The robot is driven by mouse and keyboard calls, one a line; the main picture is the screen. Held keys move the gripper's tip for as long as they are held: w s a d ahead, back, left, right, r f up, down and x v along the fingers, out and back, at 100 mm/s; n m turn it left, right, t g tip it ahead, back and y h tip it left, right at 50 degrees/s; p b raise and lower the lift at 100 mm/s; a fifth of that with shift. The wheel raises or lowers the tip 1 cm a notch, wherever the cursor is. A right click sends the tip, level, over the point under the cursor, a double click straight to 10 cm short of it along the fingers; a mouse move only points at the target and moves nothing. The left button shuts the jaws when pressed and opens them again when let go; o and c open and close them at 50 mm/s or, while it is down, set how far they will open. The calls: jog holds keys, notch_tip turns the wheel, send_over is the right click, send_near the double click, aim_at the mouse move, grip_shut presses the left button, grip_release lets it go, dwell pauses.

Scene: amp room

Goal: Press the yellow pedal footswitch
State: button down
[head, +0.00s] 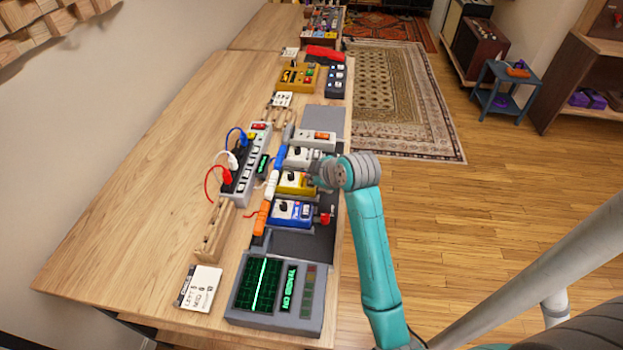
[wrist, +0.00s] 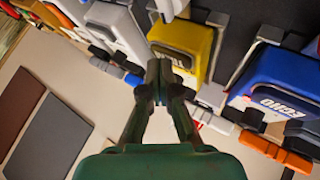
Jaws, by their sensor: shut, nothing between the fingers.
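The yellow pedal (head: 294,184) sits between a white-grey pedal (head: 300,156) and a blue pedal (head: 289,211) on a dark board at the table's right side. It also shows in the wrist view (wrist: 187,38), with a dark label on its near side. My gripper (head: 317,170) is at the right end of the yellow and white-grey pedals in the head view. In the wrist view my gripper's fingers (wrist: 160,75) are together and empty, overlapping the yellow pedal's lower left edge. Whether they touch it cannot be told. I cannot make out the yellow pedal's footswitch.
A power strip (head: 249,163) with coloured plugs stands left of the pedals. Orange, white and blue cable plugs lie between. A grey scope box (head: 276,293) with a green screen is at the near end. The left of the wooden table (head: 150,170) is clear.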

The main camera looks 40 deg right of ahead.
dwell(0.6)
jog(key=shift+r, duration=0.75)
jog(key=shift+r, duration=0.1)
jog(key=shift+r, duration=2.45)
